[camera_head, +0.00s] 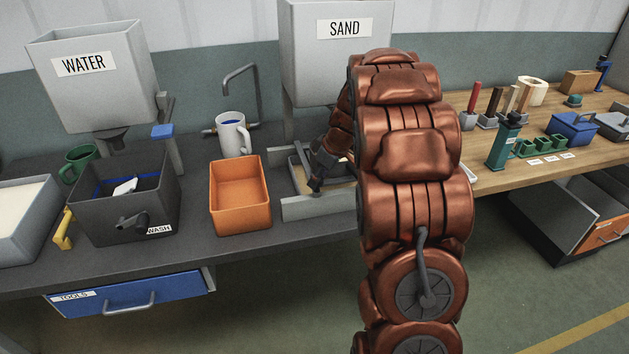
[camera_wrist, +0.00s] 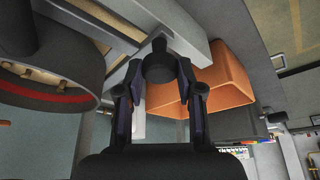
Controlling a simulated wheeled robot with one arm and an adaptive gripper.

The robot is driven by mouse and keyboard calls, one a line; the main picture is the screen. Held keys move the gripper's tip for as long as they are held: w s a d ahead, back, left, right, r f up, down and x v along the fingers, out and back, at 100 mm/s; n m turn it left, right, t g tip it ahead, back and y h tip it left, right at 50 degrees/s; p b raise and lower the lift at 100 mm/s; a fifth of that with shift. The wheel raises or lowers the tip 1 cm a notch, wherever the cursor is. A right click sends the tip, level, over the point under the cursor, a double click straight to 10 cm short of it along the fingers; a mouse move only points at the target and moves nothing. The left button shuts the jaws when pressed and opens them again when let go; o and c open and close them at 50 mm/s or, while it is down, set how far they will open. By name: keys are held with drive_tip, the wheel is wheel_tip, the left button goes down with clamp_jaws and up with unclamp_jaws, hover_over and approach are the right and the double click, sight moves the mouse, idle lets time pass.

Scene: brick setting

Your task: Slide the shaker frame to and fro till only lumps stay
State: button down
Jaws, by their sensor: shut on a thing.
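The grey shaker frame (camera_head: 298,168) sits low between grey rails (camera_head: 312,207), under the grey hopper marked SAND (camera_head: 312,70). Some tan material shows beside it, but my arm hides much of the frame. I cannot tell whether grains or lumps lie in it. My gripper (camera_head: 316,184) is at the frame's front side. In the wrist view my gripper (camera_wrist: 160,67) has its two fingers closed about a dark round knob (camera_wrist: 159,48), which appears to be the frame's handle.
An orange bin (camera_head: 240,222) stands close left of the rails, with a white mug (camera_head: 232,138) behind it. A dark WASH basin (camera_head: 125,218) and the WATER hopper (camera_head: 95,80) are further left. A wooden bench (camera_head: 500,176) with small items lies right.

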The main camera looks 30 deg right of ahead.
drive_tip(key=shift+w+a+f+b, duration=0.1)
drive_tip(key=shift+w+a+b, duration=0.15)
drive_tip(key=shift+a, duration=0.35)
drive_tip(key=shift+w+a+f+b, duration=0.1)
drive_tip(key=shift+a+b, duration=0.25)
drive_tip(key=shift+a, duration=0.2)
drive_tip(key=shift+w+a+r, duration=0.15)
drive_tip(key=shift+a+r, duration=0.05)
drive_tip(key=shift+a, duration=0.35)
drive_tip(key=c, duration=0.8)
unclamp_jaws()
drive_tip(key=shift+o, duration=0.2)
drive_tip(key=v, duration=1.2)
drive_tip(key=shift+d, duration=0.1)
